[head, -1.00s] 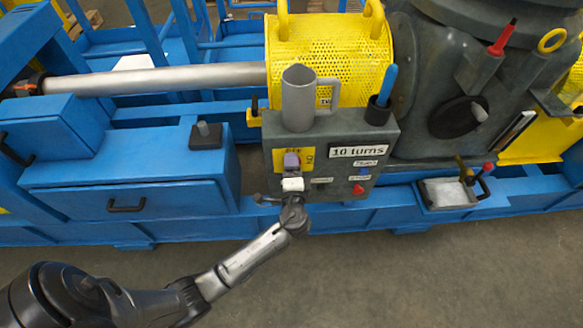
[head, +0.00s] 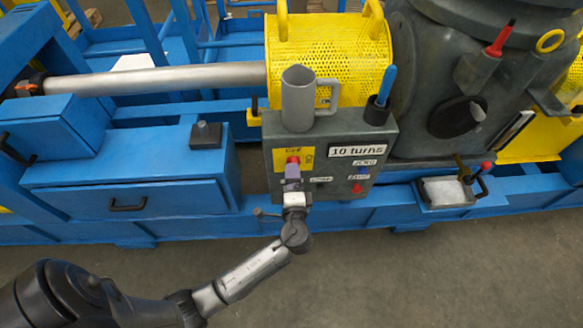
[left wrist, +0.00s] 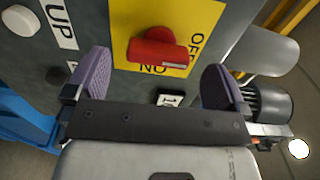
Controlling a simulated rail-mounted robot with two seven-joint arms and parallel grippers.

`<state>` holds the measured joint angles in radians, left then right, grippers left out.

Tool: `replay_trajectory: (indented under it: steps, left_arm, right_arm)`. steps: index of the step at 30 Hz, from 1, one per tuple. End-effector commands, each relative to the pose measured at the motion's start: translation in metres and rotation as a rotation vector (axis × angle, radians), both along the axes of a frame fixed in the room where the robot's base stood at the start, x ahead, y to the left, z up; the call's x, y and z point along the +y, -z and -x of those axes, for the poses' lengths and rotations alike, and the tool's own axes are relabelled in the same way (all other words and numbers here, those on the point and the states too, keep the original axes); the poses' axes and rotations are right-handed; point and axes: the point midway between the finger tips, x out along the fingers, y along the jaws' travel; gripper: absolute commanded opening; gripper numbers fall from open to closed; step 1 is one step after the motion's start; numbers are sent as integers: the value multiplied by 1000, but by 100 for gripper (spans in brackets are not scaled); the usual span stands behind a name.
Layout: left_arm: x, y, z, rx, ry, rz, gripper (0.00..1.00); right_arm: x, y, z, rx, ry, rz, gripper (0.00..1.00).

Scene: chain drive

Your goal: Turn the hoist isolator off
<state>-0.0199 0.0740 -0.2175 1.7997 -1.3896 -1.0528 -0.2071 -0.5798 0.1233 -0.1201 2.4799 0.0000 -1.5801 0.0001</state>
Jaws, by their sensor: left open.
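The hoist isolator is a red knob (head: 293,160) on a yellow plate (head: 308,153) on the front of a grey control box (head: 378,137). In the left wrist view the red knob (left wrist: 158,48) has its bar lying roughly across the picture, with ON lettering below it and OFF lettering to its right on the yellow plate (left wrist: 128,18). My left gripper (head: 292,177) is just below the knob in the head view. Its purple fingers (left wrist: 158,72) are open and empty, one each side of the knob in the picture, apparently short of it. My right gripper is not in view.
A grey jug (head: 298,100) and a dark cup (head: 377,112) with a blue-handled tool stand on the box. Push buttons and labels sit right of the isolator. A blue drawer cabinet (head: 175,175) stands left. The floor in front is clear.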

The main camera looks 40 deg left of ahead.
Motion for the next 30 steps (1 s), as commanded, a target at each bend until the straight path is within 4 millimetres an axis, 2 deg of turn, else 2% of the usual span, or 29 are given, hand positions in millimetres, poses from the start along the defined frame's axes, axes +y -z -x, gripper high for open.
replay_trajectory:
  steps: [6,15,30]
  left_arm:
    - [-32,-1,31,2,0,2,100]
    - [-60,0,57,1,0,2,100]
    - [-67,0,64,-1,-1,1,100]
  right_arm:
    - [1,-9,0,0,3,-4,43]
    - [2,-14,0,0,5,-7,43]
    - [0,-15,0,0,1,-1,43]
